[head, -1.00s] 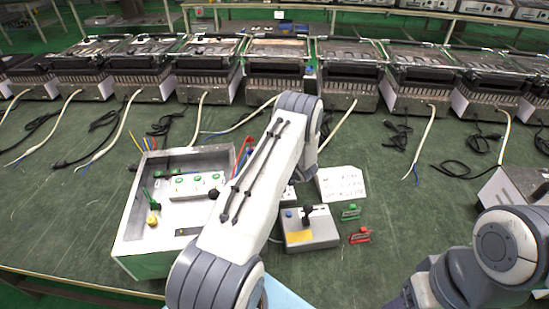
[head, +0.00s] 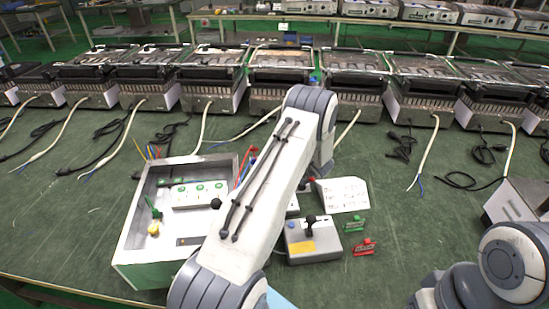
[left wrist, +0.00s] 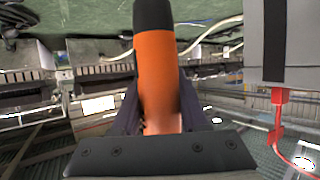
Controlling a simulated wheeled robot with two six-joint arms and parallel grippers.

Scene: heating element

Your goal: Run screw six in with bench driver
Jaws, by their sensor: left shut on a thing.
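In the left wrist view my left gripper (left wrist: 160,118) is shut around an orange driver (left wrist: 157,70) with a black end. In the head view my left arm crosses the middle and hides the left gripper and the driver. An open metal box (head: 143,275) stands left of that arm. Inside it is a white block (head: 200,195) with several green-marked spots, plus a green piece (head: 153,207) and a yellow knob (head: 153,229). Screw six cannot be made out. My right gripper is out of view; only part of the right arm shows at lower right.
A grey control box (head: 313,247) with a black knob stands right of my left arm. Heater units with loose cables line the back.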

